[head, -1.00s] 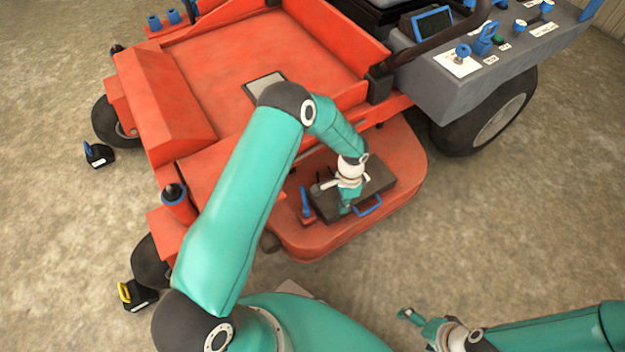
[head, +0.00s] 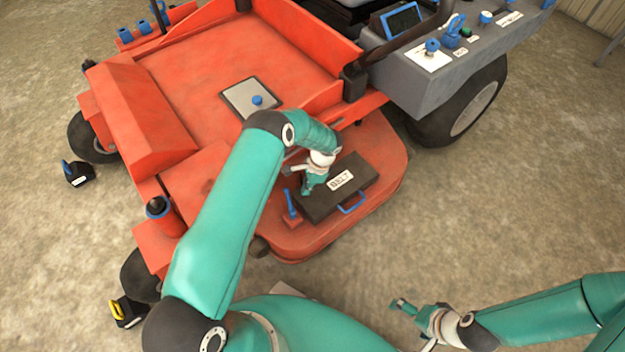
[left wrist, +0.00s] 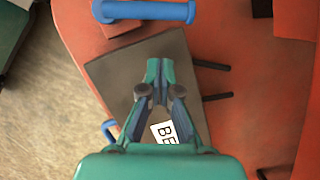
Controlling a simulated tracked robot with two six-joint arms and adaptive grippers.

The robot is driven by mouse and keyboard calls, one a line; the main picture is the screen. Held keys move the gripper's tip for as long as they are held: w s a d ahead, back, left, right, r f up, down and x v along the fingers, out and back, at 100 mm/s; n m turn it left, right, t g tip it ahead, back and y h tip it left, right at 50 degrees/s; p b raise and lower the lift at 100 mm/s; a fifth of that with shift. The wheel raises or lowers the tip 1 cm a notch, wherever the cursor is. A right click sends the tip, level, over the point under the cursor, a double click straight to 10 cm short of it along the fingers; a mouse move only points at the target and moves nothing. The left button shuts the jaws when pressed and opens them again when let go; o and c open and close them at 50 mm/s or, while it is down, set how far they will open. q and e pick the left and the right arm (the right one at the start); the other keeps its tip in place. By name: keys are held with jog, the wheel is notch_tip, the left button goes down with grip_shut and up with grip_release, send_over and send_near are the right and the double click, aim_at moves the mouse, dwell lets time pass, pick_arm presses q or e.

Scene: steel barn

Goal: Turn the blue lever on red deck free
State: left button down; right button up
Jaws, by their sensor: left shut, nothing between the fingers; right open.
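The blue lever (head: 290,204) stands on a small red base on the red deck (head: 388,160), beside the left end of a dark box lid labelled BELT (head: 362,177). In the left wrist view the lever (left wrist: 150,11) lies across the top as a blue bar, beyond the fingertips and apart from them. My left gripper (head: 308,189) is shut and empty, above the box's left part, just right of the lever. Its closed fingers (left wrist: 160,70) point toward the lever. My right gripper (head: 402,306) is open and empty, out over the floor at the lower right.
The box has a blue handle (head: 352,204) at its front and thin dark rods at its back. A grey plate with a blue knob (head: 257,100) lies on the red floor panel. A grey control console (head: 440,75) stands at the upper right.

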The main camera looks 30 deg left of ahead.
aim_at(287, 194)
pick_arm(q)
jog(key=shift+s+a+f, duration=0.15)
jog(key=shift+s+a, duration=1.1)
jog(key=shift+a+f+n+b, duration=0.1)
jog(key=shift+a+n+b, duration=0.05)
jog(key=shift+n+b, duration=0.2)
jog(key=shift+s+a+f+n+g+h+b, duration=0.25)
jog(key=shift+a+n+b, duration=0.3)
jog(key=shift+n+b, duration=0.45)
jog(key=shift+s+a+r+n+h+b, duration=0.15)
jog(key=shift+s+a+n+h+b, duration=0.15)
jog(key=shift+n, duration=0.35)
jog(key=shift+s+a+r+n, duration=0.1)
jog(key=shift+n, duration=0.2)
jog(key=shift+r, duration=0.1)
